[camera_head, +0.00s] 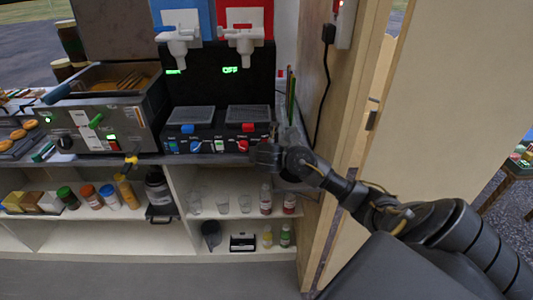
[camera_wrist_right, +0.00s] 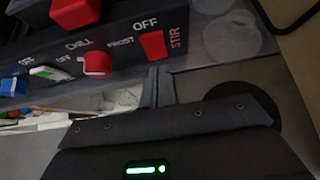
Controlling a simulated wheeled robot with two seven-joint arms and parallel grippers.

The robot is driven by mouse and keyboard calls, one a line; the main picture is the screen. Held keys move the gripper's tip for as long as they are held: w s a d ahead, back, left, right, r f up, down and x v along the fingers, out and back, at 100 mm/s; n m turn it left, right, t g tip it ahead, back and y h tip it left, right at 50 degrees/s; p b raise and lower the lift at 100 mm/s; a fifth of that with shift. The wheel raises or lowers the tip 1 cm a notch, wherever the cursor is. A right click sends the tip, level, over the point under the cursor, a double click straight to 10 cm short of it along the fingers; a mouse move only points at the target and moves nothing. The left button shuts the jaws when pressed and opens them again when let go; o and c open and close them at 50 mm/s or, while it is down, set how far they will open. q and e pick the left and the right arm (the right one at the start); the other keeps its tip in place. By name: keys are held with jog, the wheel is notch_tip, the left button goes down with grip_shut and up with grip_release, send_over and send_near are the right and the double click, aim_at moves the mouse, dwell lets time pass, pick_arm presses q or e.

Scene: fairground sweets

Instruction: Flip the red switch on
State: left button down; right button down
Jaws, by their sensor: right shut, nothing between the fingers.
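The red switch (camera_wrist_right: 153,44) shows in the right wrist view at the right end of the dark control panel (camera_wrist_right: 122,45), with "OFF" printed above it and "STIR" beside it. In the head view I cannot make the switch out behind my gripper. My right gripper (camera_head: 266,154) is at the right end of the slush machine's panel (camera_head: 217,143). In the wrist view its fingers (camera_wrist_right: 157,74) are shut and empty, with tips just below the switch. I cannot tell whether they touch it. My left gripper is not in view.
A red knob (camera_wrist_right: 97,63), a white-green switch (camera_wrist_right: 45,72) and a blue knob (camera_wrist_right: 12,86) sit left of the red switch. A fryer (camera_head: 110,112) stands at left. A wooden wall (camera_head: 345,110) is close on the right. Shelves with cups and bottles are below.

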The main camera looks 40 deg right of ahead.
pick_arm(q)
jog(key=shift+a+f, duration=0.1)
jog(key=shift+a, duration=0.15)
pick_arm(e)
jog(key=shift+w+d, duration=0.55)
jog(key=shift+w, duration=0.15)
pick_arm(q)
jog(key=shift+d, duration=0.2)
